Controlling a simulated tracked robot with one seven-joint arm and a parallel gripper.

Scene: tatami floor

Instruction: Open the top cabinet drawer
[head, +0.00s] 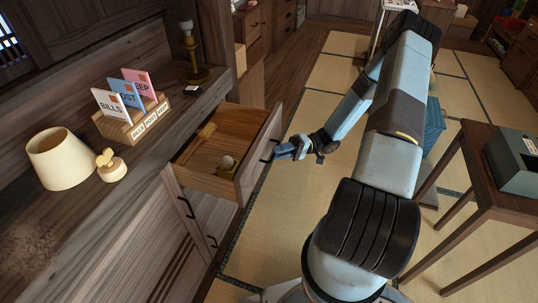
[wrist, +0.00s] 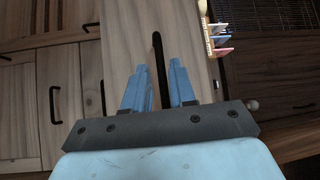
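The top cabinet drawer (head: 256,172) is pulled well out of the wooden cabinet (head: 165,222) in the head view, with its inside showing. Its front also fills the middle of the wrist view (wrist: 122,42). The dark bar handle (wrist: 157,42) runs between my two blue fingers. My gripper (wrist: 159,66) is at the handle, with its fingers apart and a gap visible on either side of the bar. In the head view, my gripper (head: 279,152) is just right of the drawer front. Contact with the handle cannot be told.
The drawer holds a wooden tool (head: 199,142) and a small pale round thing (head: 227,163). A letter rack (head: 133,120), a cream lampshade (head: 62,158) and a brass lamp (head: 190,55) stand on the cabinet. A table (head: 480,165) stands right. Tatami floor (head: 265,235) is open beside the drawer.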

